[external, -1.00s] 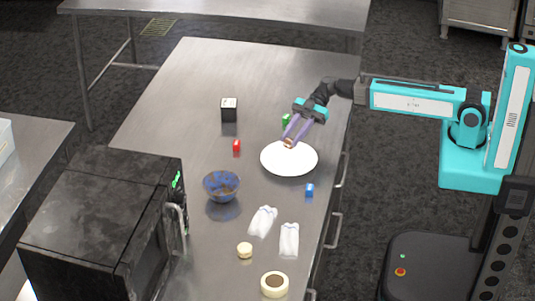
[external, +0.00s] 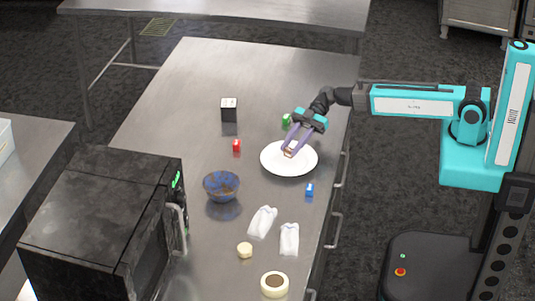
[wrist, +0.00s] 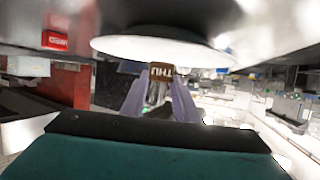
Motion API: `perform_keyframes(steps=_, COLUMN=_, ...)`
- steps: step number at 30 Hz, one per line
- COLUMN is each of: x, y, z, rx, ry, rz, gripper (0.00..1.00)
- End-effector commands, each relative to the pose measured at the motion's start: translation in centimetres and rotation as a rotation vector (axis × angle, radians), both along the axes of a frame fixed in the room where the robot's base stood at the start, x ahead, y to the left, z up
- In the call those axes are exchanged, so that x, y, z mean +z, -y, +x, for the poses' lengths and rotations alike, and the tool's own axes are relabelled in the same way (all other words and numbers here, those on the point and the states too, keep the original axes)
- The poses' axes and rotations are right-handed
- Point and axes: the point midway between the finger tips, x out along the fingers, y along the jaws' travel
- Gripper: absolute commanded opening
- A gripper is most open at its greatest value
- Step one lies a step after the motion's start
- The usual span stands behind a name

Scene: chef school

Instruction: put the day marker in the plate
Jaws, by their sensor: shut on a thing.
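The day marker is a small brown block with white letters that read THU upside down in the wrist view (wrist: 161,72). My gripper (external: 291,149) is shut on this marker (external: 289,152), with one purple finger on each side. The white round plate (external: 305,167) is on the steel table, directly below the marker in the external view. The plate's pale rim (wrist: 165,48) spans the upper part of the wrist view, close to the marker. I cannot tell whether the marker touches the plate.
Two white cloth-like items (external: 289,239) lie nearer. A black oven (external: 90,220) stands left.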

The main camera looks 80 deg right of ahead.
Motion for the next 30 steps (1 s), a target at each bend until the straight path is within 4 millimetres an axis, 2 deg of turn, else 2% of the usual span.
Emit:
perform_keyframes(steps=9, x=-2.3, y=0.0, z=0.0, rx=0.001, ry=-0.001, rz=0.001, gripper=0.06)
perform_keyframes(steps=27, x=-2.9, y=0.0, z=0.0, rx=0.0, ry=0.0, rz=0.0, gripper=0.06)
perform_keyframes(steps=28, x=-2.9, y=0.0, z=0.0, rx=0.0, ry=0.0, rz=0.0, gripper=0.29)
perform_keyframes(steps=30, x=-2.8, y=0.0, z=0.0, rx=0.001, ry=0.0, rz=0.0, gripper=0.41)
